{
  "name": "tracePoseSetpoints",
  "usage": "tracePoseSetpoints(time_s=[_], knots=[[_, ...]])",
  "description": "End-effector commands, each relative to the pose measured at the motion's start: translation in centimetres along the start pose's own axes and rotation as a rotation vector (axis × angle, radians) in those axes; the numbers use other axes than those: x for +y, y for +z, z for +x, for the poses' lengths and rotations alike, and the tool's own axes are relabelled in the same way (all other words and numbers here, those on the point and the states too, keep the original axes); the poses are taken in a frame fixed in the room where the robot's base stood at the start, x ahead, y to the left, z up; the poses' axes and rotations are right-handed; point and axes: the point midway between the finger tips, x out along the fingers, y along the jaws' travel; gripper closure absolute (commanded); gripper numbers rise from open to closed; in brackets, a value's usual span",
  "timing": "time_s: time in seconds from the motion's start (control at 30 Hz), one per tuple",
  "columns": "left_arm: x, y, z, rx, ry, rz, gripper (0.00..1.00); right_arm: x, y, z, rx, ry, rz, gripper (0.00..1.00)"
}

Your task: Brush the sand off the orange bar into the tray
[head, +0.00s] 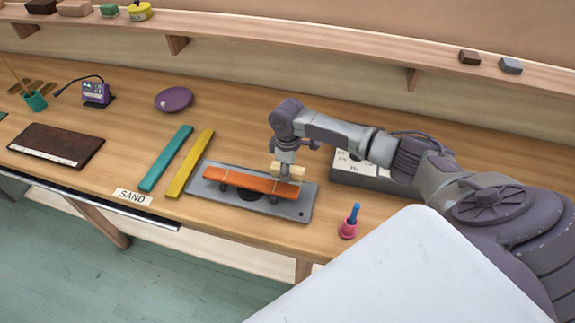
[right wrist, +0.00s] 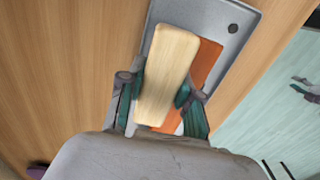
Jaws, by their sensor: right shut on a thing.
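The orange bar (head: 238,181) lies lengthwise above the grey tray (head: 309,201) on small dark supports. A dark round patch (head: 250,195) shows under its middle. I cannot make out sand on the bar at this size. My right gripper (head: 286,167) is over the bar's right part, shut on a pale wooden block-shaped brush (head: 288,174). In the right wrist view the brush (right wrist: 168,72) sits between the fingers and covers part of the orange bar (right wrist: 208,62). Its underside is hidden, so I cannot tell whether it touches the bar. My left gripper is not in view.
Yellow (head: 190,165) and teal (head: 166,158) bars lie left of the tray, near a SAND label (head: 132,197). A pink cup with a blue handle (head: 348,222) stands right of it. A grey box (head: 365,174) is behind my right arm.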

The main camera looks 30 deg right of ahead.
Motion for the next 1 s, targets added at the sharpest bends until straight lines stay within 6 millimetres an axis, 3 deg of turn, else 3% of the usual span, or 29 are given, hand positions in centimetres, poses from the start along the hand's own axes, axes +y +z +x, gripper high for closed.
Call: tracePoseSetpoints(time_s=[0.27, 0.6, 1.0], knots=[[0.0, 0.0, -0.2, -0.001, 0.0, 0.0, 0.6, -0.1, 0.0, -0.1, 0.0, -0.001, -0.001, 1.0], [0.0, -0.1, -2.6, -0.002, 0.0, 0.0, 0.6, -2.4, 0.0, -0.3, 0.0, -0.002, -0.002, 1.0], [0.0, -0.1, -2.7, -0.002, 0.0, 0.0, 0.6, -5.2, 0.0, 0.0, 0.0, -0.001, -0.002, 1.0]])
